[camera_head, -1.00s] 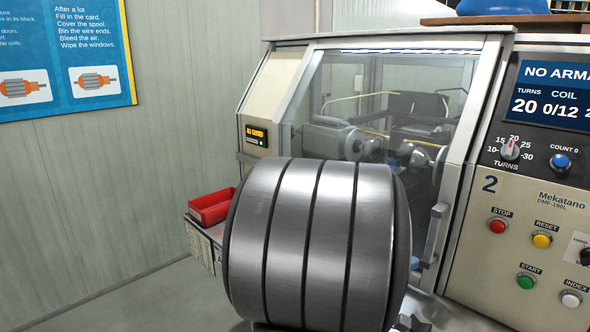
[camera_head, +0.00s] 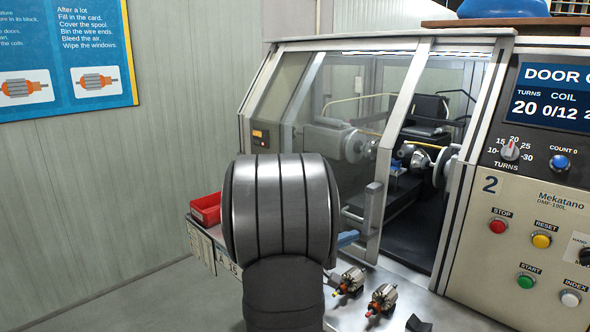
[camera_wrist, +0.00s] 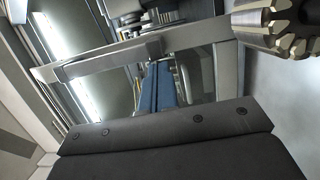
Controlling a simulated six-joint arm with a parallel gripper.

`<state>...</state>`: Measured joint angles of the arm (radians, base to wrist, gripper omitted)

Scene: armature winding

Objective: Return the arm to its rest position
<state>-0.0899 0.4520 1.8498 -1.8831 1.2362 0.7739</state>
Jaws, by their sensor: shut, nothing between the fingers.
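My arm's large grey link fills the middle of the head view and hides most of my gripper. A blue part of my gripper (camera_head: 347,238) shows beside the link, just left of the door handle (camera_head: 374,218). In the wrist view, my gripper's two blue fingers (camera_wrist: 156,88) lie together, shut and empty. A grey bar like the handle (camera_wrist: 130,52) crosses close to the fingers; I cannot tell whether they touch. The winding machine's glass door (camera_head: 345,120) stands open, slid left, with a gap on its right side.
Two armatures, a left one (camera_head: 348,281) and a right one (camera_head: 382,298), lie on the metal shelf (camera_head: 405,305) before the machine. A red bin (camera_head: 206,208) stands at left. The display (camera_head: 552,93) begins with "DOOR". A ridged metal piece (camera_wrist: 278,20) shows top right in the wrist view.

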